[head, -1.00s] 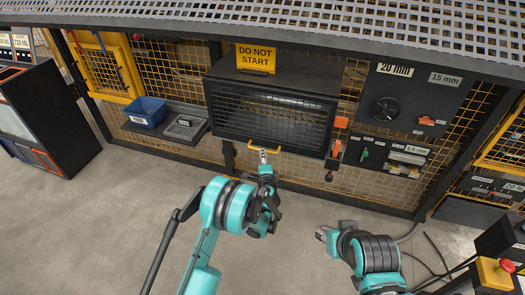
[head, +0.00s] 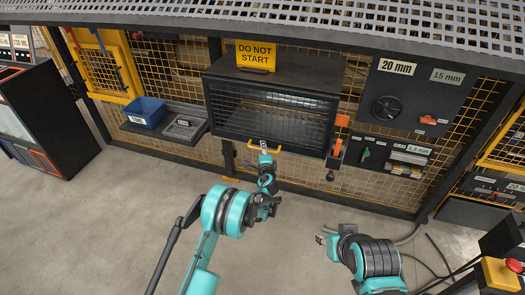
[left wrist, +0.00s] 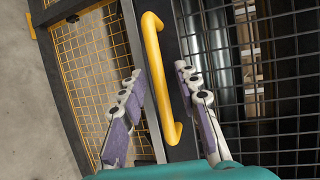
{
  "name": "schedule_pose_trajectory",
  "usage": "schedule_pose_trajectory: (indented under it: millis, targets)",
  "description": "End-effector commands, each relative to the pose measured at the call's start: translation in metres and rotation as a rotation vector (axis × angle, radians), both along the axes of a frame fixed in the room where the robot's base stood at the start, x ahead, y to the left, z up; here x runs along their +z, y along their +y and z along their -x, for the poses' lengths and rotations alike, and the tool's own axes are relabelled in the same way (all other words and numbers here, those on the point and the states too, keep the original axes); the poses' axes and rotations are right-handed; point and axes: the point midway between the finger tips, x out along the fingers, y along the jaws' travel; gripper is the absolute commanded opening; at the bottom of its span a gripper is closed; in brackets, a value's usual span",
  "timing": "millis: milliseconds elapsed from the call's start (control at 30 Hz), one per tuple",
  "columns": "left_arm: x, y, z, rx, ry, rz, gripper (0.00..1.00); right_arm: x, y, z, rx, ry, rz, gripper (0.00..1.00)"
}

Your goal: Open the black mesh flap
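The black mesh flap (head: 265,115) covers the front of a dark box in the fence and looks closed. A yellow bar handle (head: 252,144) runs along its lower edge. In the left wrist view the flap's mesh (left wrist: 275,85) fills the right side, and the yellow handle (left wrist: 153,60) stands between my fingers. My left gripper (head: 264,148) is at the handle. Its fingers (left wrist: 157,82) are open, one on each side of the handle, with gaps visible. My right gripper (head: 321,237) is low, over the floor, far from the flap; its fingers are too small to judge.
A yellow DO NOT START sign (head: 256,56) stands on top of the box. A blue bin (head: 147,112) sits on a shelf to the left. An orange-topped latch-like part (head: 337,147) is just right of the flap.

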Motion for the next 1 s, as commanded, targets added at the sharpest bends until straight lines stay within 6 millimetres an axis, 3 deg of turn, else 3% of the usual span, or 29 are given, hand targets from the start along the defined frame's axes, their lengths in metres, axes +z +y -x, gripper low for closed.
schedule_pose_trajectory:
  millis: [33, 100, 567, 767, 1000]
  targets:
    - [0.0, 0.0, 0.0, 0.0, 0.0, 0.0, 0.19, 0.0, 0.0, 0.0, 0.0, 0.0, 0.0, 0.4]
    - [0.0, 0.0, 0.0, 0.0, 0.0, 0.0, 0.01, 0.0, 0.0, 0.0, 0.0, 0.0, 0.0, 0.4]
    - [0.005, 0.004, 0.012, 0.001, 0.038, -0.01, 0.0, 0.007, 0.0, 0.0, 0.0, 0.0, 0.0, 0.4]
    - [0.018, 0.014, 0.042, 0.002, 0.141, -0.042, 0.0, 0.024, 0.0, 0.0, 0.0, 0.0, 0.0, 0.4]
    - [0.049, 0.03, 0.095, 0.001, 0.339, -0.108, 0.0, 0.056, 0.0, 0.0, 0.0, 0.0, 0.0, 0.4]
